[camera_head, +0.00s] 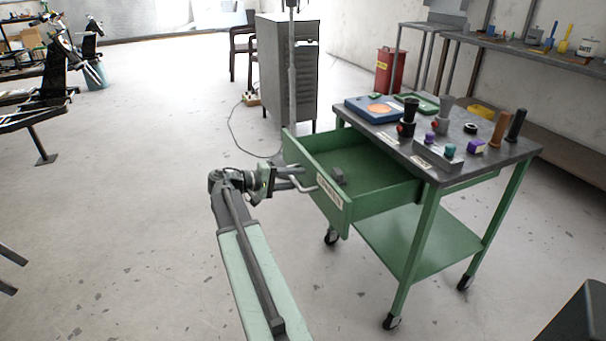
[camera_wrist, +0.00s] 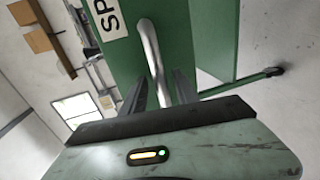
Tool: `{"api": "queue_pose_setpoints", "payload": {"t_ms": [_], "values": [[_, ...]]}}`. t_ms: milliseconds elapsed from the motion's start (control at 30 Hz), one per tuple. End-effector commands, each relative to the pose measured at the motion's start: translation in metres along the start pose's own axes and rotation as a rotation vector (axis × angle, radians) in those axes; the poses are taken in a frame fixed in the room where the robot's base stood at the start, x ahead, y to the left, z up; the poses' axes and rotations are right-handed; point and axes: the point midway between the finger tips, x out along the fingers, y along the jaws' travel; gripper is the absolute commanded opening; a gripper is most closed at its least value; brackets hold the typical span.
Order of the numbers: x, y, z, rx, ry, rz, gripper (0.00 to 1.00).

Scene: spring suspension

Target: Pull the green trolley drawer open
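The green trolley (camera_head: 420,235) stands right of centre in the head view. Its green drawer (camera_head: 345,208) is pulled well out toward the left, and its inside shows. A grey metal handle (camera_head: 304,183) is on the drawer's labelled front. My gripper (camera_head: 290,179) is at that handle. In the wrist view, the handle (camera_wrist: 151,48) runs down between the two dark fingers of my gripper (camera_wrist: 160,82). The fingers look apart, with small gaps beside the bar. The drawer front (camera_wrist: 173,30) fills the top middle there.
The trolley top (camera_head: 425,172) carries dark-handled tools, small coloured parts and a blue tray (camera_head: 373,110). A grey cabinet (camera_head: 288,75) stands behind. The floor left of the drawer is clear.

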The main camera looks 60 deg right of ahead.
Motion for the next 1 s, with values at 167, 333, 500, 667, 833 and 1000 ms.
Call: {"api": "queue_pose_setpoints", "payload": {"t_ms": [167, 333, 500, 667, 833, 1000], "values": [[-0.013, 0.001, 0.000, 0.000, 0.002, -0.001, 0.36], [-0.048, 0.002, 0.000, -0.001, 0.003, 0.000, 0.36], [-0.072, 0.001, 0.001, -0.001, 0.001, 0.000, 0.36], [-0.077, 0.000, 0.002, 0.000, 0.000, 0.000, 0.36], [-0.077, 0.000, 0.002, 0.000, -0.001, 0.000, 0.36], [-0.076, 0.000, 0.002, 0.000, -0.001, 0.000, 0.36]]}}
